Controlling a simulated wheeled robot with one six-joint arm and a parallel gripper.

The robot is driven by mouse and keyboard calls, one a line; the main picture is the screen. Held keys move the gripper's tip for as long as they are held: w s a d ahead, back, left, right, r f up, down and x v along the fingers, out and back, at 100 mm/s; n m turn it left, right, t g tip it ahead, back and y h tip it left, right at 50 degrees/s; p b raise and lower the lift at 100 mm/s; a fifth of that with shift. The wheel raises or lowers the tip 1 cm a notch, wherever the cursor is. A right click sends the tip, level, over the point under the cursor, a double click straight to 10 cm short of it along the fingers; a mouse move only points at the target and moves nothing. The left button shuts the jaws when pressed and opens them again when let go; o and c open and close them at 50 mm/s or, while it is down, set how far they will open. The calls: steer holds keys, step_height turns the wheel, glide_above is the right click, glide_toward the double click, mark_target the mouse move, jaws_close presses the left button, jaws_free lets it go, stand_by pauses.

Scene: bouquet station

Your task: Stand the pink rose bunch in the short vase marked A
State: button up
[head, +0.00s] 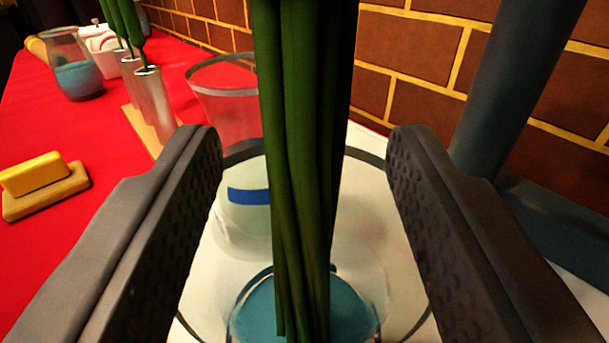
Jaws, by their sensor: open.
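A bunch of green stems (300,170) stands nearly upright in the middle of the view. Its blossoms are above the picture, so their colour is hidden. My gripper (305,145) is open, with one finger on each side of the stems and a visible gap on both sides. The lower stems reach a glass with blue water (355,312) at the bottom edge; they appear to be inside it. No letter A can be read on either glass.
A round pale tray (385,225) with a dark rim lies under the glasses. At left on the red cloth (100,240) are a yellow-topped block (40,178), metal tubes with stems (152,100) and a blue-water glass (75,70). A brick wall (420,50) and dark post (515,80) bound the right.

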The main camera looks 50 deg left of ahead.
steer(key=v, duration=1.6)
steer(key=s+d+r+m+t+h, duration=0.2)
steer(key=s+d+r+t+h, duration=0.15)
steer(key=r, duration=0.45)
steer(key=s+d+r+m+t+h, duration=0.2)
steer(key=d+r+m+t+h, duration=0.1)
steer(key=r+h, duration=0.3)
steer(key=s+r+m+h, duration=0.2)
steer(key=s, duration=0.7)
steer(key=s+d+r+m+g+h, duration=0.1)
steer(key=s+r+m, duration=0.1)
steer(key=s, duration=0.6)
steer(key=shift+s+d+r+h, duration=0.35)
steer(key=shift+s+r, duration=0.05)
steer(key=shift+r, duration=0.45)
